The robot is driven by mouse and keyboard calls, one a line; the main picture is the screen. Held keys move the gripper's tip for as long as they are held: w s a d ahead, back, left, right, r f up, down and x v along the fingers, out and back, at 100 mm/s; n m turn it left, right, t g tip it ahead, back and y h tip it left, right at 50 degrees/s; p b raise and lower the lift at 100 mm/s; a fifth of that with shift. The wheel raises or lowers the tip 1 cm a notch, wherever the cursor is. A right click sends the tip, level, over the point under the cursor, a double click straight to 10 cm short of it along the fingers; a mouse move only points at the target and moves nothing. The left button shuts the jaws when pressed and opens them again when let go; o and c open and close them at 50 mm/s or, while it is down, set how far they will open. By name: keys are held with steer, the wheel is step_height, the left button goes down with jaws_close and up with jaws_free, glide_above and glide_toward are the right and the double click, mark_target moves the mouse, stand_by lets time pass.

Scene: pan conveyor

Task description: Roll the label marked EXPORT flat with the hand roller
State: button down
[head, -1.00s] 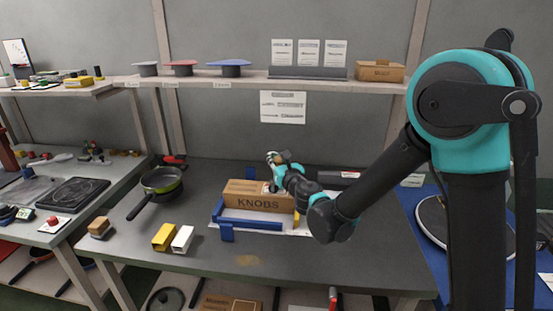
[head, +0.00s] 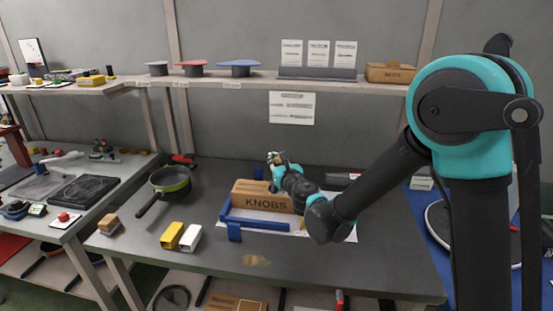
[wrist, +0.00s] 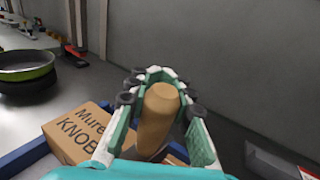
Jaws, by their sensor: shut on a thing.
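My gripper (head: 277,160) is behind and above the cardboard box marked KNOBS (head: 262,203). In the wrist view my gripper (wrist: 157,82) is closed around a tan, rounded, wood-coloured handle (wrist: 157,115), which looks like the hand roller's grip. The roller's lower end is hidden by the fingers and my wrist. The box also shows in the wrist view (wrist: 75,133), at the lower left beside the gripper. It sits in a blue frame (head: 235,231) on the bench. No label marked EXPORT can be read in either view; the box's top is mostly hidden.
A pan (head: 172,181) stands left of the box. A yellow block (head: 172,236) and a white block (head: 190,238) lie at the front left. A shelf (head: 255,82) runs above the bench. The bench front (head: 330,270) is mostly clear.

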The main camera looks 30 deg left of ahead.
steer(key=shift+d, duration=0.1)
steer(key=shift+w+d+r, duration=0.1)
steer(key=shift+w+d, duration=0.1)
steer(key=shift+d, duration=0.3)
steer(key=shift+w+d, duration=0.2)
steer(key=shift+d, duration=0.3)
steer(key=shift+d, duration=0.15)
steer(key=shift+w+d, duration=0.2)
steer(key=shift+d, duration=0.3)
steer(key=shift+w+d, duration=0.2)
steer(key=shift+d, duration=0.3)
steer(key=shift+a, duration=0.1)
steer(key=shift+s+a, duration=0.25)
steer(key=shift+a, duration=0.3)
steer(key=shift+s+a, duration=0.2)
steer(key=shift+a, duration=0.35)
steer(key=shift+a, duration=0.2)
steer(key=shift+s+a, duration=0.35)
steer(key=shift+a, duration=0.55)
